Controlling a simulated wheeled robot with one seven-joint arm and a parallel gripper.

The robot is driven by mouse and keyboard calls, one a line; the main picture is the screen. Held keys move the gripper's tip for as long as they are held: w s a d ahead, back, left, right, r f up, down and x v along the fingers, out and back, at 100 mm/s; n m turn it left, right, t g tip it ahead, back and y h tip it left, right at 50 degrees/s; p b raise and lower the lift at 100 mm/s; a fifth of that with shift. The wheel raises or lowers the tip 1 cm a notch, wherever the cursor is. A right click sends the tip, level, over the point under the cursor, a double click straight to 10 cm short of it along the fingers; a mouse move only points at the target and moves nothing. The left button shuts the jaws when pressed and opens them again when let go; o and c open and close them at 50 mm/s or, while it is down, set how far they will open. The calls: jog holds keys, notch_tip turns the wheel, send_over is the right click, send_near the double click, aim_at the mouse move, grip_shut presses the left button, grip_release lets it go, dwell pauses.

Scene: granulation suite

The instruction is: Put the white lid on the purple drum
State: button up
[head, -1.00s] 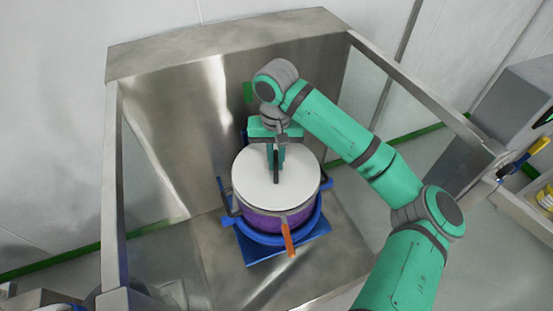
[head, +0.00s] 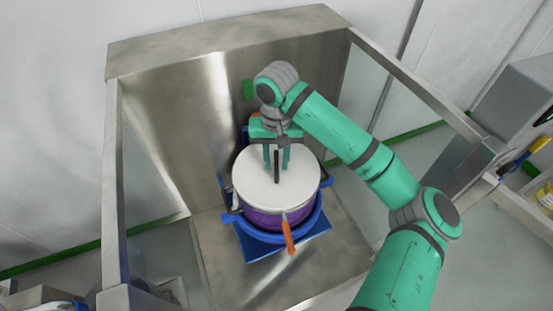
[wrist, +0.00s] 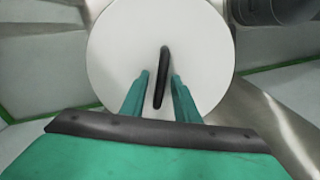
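The white lid (head: 255,180) lies on top of the purple drum (head: 262,219), covering its mouth; it also fills the wrist view (wrist: 115,45). I cannot tell whether its rim sits fully down all round. A black bar handle (head: 277,172) stands out from the lid's middle. My gripper (head: 276,158) is open, its two teal fingers on either side of the handle with a gap on each side in the wrist view (wrist: 159,76). The drum's far side is hidden by the lid.
The drum stands in a blue cradle (head: 290,248) with an orange lever (head: 288,236) at the front. A steel back panel (head: 180,110) and clear side panels with metal frames enclose it. A side bench (head: 522,205) stands at the right.

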aim_at(277, 159)
jog(key=shift+r, duration=0.1)
notch_tip(277, 159, up, 11)
jog(key=shift+f, duration=0.2)
dwell(0.5)
dwell(0.4)
